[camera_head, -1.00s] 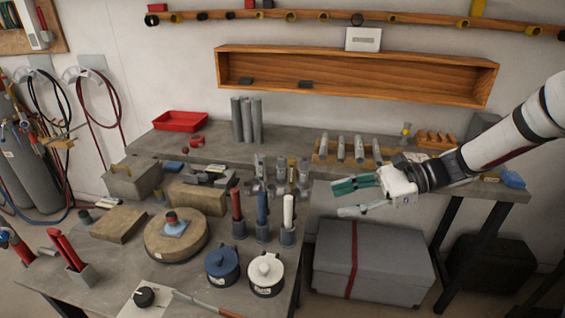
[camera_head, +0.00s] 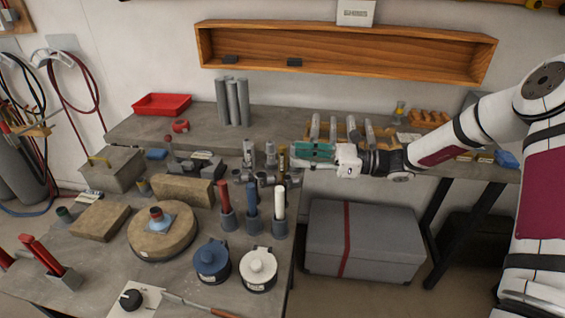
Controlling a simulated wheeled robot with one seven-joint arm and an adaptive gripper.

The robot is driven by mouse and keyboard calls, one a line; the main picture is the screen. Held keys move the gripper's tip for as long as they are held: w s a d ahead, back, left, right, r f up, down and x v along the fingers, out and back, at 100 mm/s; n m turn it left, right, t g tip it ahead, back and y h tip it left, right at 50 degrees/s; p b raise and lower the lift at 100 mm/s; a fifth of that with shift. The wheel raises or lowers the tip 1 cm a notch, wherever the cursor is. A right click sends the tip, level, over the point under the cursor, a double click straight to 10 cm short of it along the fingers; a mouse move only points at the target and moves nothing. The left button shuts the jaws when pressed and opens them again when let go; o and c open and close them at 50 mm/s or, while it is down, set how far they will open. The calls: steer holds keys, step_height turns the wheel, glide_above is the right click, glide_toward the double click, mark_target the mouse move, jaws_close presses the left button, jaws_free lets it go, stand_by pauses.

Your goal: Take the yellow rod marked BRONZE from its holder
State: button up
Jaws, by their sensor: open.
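A slim yellow rod (camera_head: 283,159) stands upright among grey metal pieces at the right rear of the near bench; no marking on it is readable at this size. Its holder is hard to make out among the pieces around its foot. My gripper (camera_head: 298,157) is open and level, coming from the right, with its green-padded fingers pointing left. The fingertips are just right of the yellow rod. I cannot tell whether they touch it, and nothing shows between them.
Grey upright pieces (camera_head: 249,153) stand left of the rod. Red (camera_head: 225,198), blue (camera_head: 252,200) and white (camera_head: 279,203) rods stand in grey holders in front. Angled grey cylinders (camera_head: 333,130) are behind the gripper. A grey chest (camera_head: 385,240) is on the floor below.

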mark_target(282, 174)
steer(key=shift+w+a+p, duration=0.15)
steer(key=shift+a, duration=0.8)
steer(key=shift+w+a+p, duration=0.1)
steer(key=shift+w+a, duration=0.1)
steer(key=shift+a, duration=0.7)
steer(key=shift+w+a+p, duration=0.15)
steer(key=shift+a, duration=0.8)
jaws_close()
